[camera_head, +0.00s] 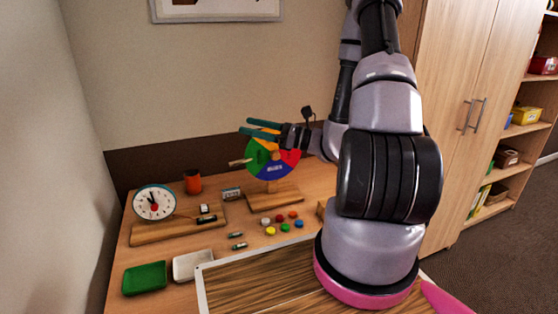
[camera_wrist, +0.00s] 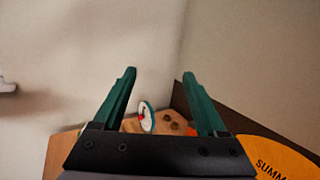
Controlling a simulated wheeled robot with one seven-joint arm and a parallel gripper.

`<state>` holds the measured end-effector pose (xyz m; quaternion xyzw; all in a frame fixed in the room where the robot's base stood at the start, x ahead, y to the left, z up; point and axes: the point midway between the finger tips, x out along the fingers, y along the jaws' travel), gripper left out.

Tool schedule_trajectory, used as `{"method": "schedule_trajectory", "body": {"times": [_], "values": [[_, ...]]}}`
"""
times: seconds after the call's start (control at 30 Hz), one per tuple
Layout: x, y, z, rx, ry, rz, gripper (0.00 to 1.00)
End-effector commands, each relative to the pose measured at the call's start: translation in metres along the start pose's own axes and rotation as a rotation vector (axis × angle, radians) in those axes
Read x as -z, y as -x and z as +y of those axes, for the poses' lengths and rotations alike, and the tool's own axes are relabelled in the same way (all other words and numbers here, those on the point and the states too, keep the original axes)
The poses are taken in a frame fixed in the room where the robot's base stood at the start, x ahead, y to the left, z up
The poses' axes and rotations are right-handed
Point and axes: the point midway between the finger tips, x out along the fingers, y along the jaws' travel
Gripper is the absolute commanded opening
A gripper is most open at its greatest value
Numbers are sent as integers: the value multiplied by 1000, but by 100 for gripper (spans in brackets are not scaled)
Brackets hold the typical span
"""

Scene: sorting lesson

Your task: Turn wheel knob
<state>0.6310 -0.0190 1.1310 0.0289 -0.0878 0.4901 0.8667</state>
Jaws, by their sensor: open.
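The upright colour wheel (camera_head: 281,171) stands on a wooden base (camera_head: 281,197) at the back of the table, with green, red and blue sectors showing. A light wooden peg (camera_head: 239,162) sticks out at its left side, and a small wooden piece shows near its centre; I cannot tell which is the knob. My gripper (camera_head: 245,126) is open and empty, its green fingers pointing left across the wheel's upper part. In the wrist view, the open fingers (camera_wrist: 159,74) have an orange sector (camera_wrist: 275,155) lettered "SUMM" at their lower right.
A clock (camera_head: 154,202) stands on a wooden base at the left; it also shows between the fingers in the wrist view (camera_wrist: 146,117). An orange cup (camera_head: 192,182), several coloured discs (camera_head: 285,227), a green tray (camera_head: 145,278) and a white tray (camera_head: 191,265) occupy the table.

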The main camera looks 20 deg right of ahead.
Motion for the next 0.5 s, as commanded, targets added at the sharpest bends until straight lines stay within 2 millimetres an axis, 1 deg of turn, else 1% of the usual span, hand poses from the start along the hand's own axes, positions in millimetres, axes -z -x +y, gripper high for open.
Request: {"method": "schedule_trajectory", "body": {"times": [0.03, 0.1, 0.17, 0.2, 0.3, 0.4, 0.5], "values": [[16, 11, -15, 103, -57, -22, 75], [37, 26, -35, 246, -117, -47, 75], [57, 42, -50, 372, -166, -61, 75], [71, 54, -59, 455, -197, -66, 75], [106, 84, -74, 642, -267, -67, 75], [135, 110, -80, 793, -321, -56, 75], [155, 127, -81, 893, -355, -42, 75]]}}
